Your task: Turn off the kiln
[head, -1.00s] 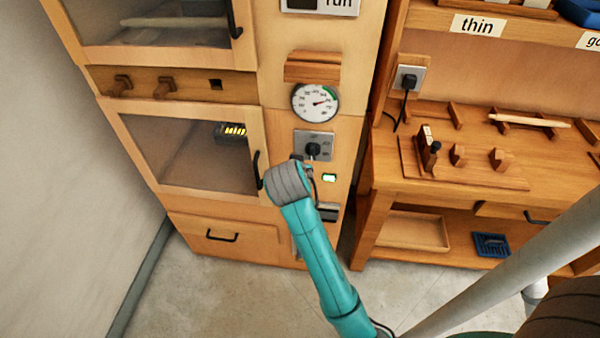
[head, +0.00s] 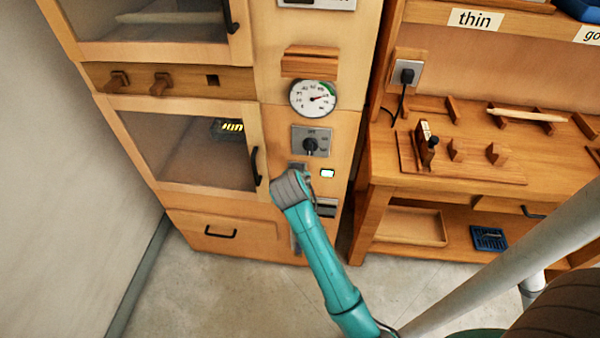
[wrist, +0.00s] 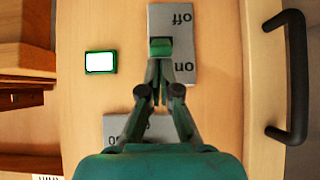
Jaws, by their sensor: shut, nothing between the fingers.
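The kiln is a wooden cabinet (head: 262,225) with windowed doors and a control column. A grey switch plate marked "off" and "on" (wrist: 184,75) shows upside down in the wrist view, beside a lit green-framed lamp (wrist: 101,62). The lamp also shows in the head view (head: 327,173). My gripper (wrist: 160,50) is shut and empty, its tips in front of this plate between the two words. In the head view my wrist hides the fingers and part of the plate (head: 297,167).
Above the lamp are a plate with a black knob (head: 311,146) and a round gauge (head: 313,98). A black door handle (head: 256,166) stands out close to my wrist. A wooden workbench (head: 470,185) is on the right. Bare floor (head: 200,290) lies in front.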

